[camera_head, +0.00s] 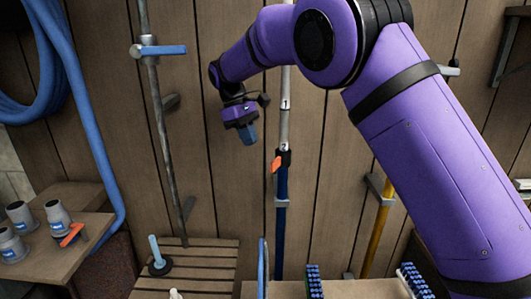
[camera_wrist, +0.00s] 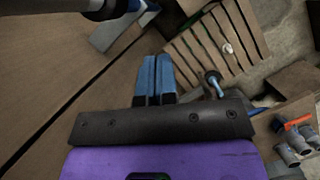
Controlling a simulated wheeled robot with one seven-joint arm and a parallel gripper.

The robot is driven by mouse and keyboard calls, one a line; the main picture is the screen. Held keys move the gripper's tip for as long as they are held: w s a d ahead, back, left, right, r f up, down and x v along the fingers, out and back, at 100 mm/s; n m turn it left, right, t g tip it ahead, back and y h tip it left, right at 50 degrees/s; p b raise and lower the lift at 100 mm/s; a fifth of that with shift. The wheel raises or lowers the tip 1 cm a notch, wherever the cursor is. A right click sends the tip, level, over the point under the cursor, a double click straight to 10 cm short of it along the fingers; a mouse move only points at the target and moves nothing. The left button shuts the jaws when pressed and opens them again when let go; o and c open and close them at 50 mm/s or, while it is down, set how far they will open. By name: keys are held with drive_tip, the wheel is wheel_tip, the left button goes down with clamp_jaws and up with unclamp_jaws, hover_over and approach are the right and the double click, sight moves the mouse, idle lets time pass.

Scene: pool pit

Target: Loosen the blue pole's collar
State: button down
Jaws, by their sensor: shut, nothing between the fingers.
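The blue pole (camera_head: 281,225) stands upright against the wooden wall in the head view, with a pale upper tube (camera_head: 285,115) rising from it. Its black collar (camera_head: 285,158) carries an orange lever (camera_head: 276,164) on its left side. My gripper (camera_head: 250,138) is up and to the left of the collar, apart from it, with blue fingers pointing down. The wrist view shows the two fingers (camera_wrist: 156,70) side by side, shut and empty. A dark cylinder with a blue part (camera_wrist: 108,8) crosses that view's top edge; I cannot tell whether it is the collar.
A grey pole with a blue lever (camera_head: 160,50) stands left. A yellow pole (camera_head: 379,230) stands right, partly behind my arm. Below are a slatted bench (camera_head: 205,260) and brushes (camera_head: 315,283). A blue hose (camera_head: 92,130) and a shelf with grey fittings (camera_head: 57,218) are at left.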

sight(281, 161)
drive_tip(key=s+d+f, duration=0.3)
drive_tip(key=d, duration=0.1)
drive_tip(key=shift+d+f, duration=0.2)
drive_tip(key=shift+d, duration=0.05)
